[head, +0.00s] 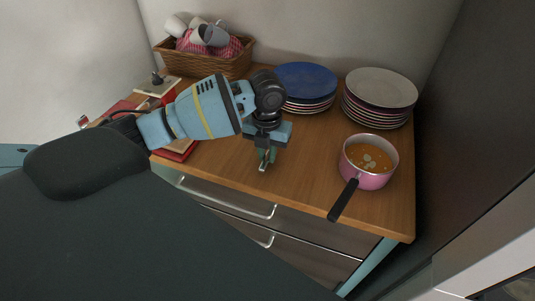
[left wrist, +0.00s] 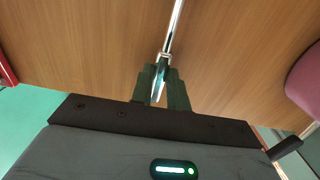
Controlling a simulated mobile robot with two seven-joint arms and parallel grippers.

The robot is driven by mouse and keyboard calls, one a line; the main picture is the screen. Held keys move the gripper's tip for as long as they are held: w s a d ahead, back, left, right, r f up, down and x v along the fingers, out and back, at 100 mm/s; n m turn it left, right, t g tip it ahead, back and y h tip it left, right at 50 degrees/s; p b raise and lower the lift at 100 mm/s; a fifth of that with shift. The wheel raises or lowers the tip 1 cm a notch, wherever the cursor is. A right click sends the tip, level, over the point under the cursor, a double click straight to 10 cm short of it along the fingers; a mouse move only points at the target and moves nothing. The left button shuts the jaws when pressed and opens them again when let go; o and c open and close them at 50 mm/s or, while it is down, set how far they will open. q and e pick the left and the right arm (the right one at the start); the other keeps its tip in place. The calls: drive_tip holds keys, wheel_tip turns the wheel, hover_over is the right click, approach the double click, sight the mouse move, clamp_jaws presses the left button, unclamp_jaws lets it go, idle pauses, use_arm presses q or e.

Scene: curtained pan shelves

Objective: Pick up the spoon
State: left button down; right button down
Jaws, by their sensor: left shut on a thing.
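My left gripper (head: 266,158) is over the front part of the wooden counter in the head view. In the left wrist view its two dark green fingers (left wrist: 163,88) are shut on the metal spoon (left wrist: 174,28). The shiny handle runs from between the fingers up to the top edge of that view. In the head view only a small metal end of the spoon (head: 263,167) shows below the fingertips. The rest of the spoon is hidden by the gripper or out of view. My right gripper is in neither view.
A pink saucepan (head: 368,178) with orange contents stands to the right, its black handle over the counter's front edge. Blue plates (head: 305,78) and pale plates (head: 381,86) are stacked behind. A wicker basket (head: 205,63) of mugs is at back left. Drawers (head: 230,200) lie below.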

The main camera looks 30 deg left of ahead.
use_arm(q)
wheel_tip(320, 180, up, 2)
drive_tip(key=shift+r, duration=0.25)
drive_tip(key=s+d+r, duration=0.1)
drive_tip(key=s+d, duration=0.8)
drive_tip(key=d, duration=0.4)
drive_tip(key=shift+d+r, duration=0.15)
drive_tip(key=shift+r, duration=0.05)
drive_tip(key=c, duration=2)
unclamp_jaws()
drive_tip(key=shift+w, duration=0.1)
clamp_jaws()
